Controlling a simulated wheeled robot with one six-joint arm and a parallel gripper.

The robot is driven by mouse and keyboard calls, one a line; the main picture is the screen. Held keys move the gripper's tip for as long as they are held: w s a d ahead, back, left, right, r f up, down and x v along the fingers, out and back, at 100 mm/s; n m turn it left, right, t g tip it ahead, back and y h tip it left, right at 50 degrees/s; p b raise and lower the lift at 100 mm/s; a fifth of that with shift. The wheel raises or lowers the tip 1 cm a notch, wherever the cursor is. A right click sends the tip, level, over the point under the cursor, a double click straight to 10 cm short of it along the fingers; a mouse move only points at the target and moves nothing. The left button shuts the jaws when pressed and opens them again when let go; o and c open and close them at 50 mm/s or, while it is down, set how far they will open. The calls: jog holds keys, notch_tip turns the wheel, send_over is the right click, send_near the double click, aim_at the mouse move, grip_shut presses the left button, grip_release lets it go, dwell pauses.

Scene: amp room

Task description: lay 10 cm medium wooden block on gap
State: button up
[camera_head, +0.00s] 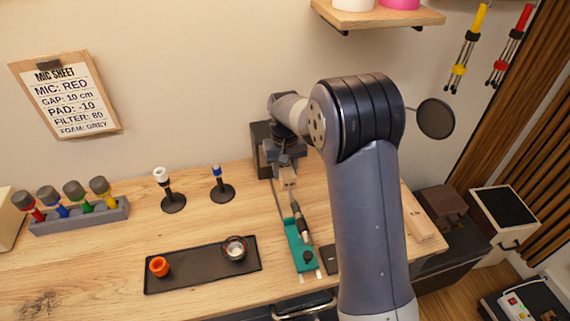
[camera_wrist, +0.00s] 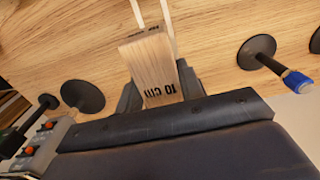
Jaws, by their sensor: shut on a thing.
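The 10 cm wooden block (camera_wrist: 152,62) is pale wood with "10 cm" printed on its side, and it fills the middle of the wrist view. My gripper (camera_wrist: 160,88) is shut on it, with dark fingers on either side. In the head view my gripper (camera_head: 284,158) is in front of a dark box on the table, with the block (camera_head: 288,178) hanging below it. Two pale strips (camera_wrist: 168,25) run along the table beyond the block in the wrist view. A microphone (camera_head: 298,219) lies on a teal holder (camera_head: 300,250) nearer the front. I cannot tell whether the block touches the table.
The dark box (camera_head: 260,150) stands behind my gripper. Two small stands (camera_head: 173,201) (camera_head: 222,191) are to the left. A black tray (camera_head: 203,270) with cups is at front left. A rack of coloured microphones (camera_head: 80,218) is farther left. My arm hides the table's right part.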

aim_at(285, 201)
jog(key=shift+f+b, duration=3.55)
jog(key=shift+f, duration=2.1)
jog(key=o, duration=1.1)
notch_tip(285, 201, up, 11)
jog(key=shift+f+b, duration=0.1)
jog(key=shift+b, duration=0.6)
jog(key=shift+f, duration=0.1)
